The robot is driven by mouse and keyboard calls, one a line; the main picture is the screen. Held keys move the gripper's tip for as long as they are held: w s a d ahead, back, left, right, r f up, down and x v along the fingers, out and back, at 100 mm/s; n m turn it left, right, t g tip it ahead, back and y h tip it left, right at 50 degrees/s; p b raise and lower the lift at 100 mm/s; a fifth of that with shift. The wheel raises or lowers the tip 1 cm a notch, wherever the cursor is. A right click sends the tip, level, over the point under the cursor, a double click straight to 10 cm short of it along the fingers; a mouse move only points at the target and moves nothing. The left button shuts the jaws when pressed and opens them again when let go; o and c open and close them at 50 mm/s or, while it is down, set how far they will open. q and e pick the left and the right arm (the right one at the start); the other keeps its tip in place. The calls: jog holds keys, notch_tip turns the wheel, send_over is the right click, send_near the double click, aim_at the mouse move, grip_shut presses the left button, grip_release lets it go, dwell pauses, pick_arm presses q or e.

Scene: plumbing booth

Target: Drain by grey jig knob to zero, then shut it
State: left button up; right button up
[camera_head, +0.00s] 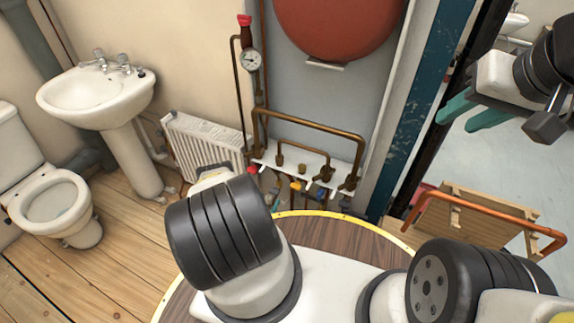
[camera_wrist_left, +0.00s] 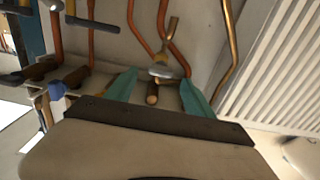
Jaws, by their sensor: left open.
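My left gripper (camera_wrist_left: 159,79) is open in the left wrist view, its two teal fingers apart. A grey, disc-like part (camera_wrist_left: 168,72) with a brass stem sits between and just beyond the fingertips; it may be the grey jig knob, and I cannot tell whether a finger touches it. In the head view, my left arm hides most of that gripper. A round pressure gauge (camera_head: 250,60) with a white dial stands on a pipe by the wall; its reading is too small to tell. My right gripper (camera_head: 473,115) is open and empty at the upper right, away from the pipes.
A white manifold (camera_head: 314,167) with copper pipes and several coloured handles runs along the wall. A white radiator (camera_head: 203,144) stands beside it, also in the wrist view (camera_wrist_left: 275,70). A red tank (camera_head: 338,25) hangs above. A wooden board (camera_head: 470,216) with a copper pipe is at right.

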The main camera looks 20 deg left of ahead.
aim_at(273, 194)
pick_arm(q)
jog(key=w, duration=0.5)
jog(key=shift+w+d, duration=0.35)
jog(key=shift+w, duration=0.05)
grip_shut()
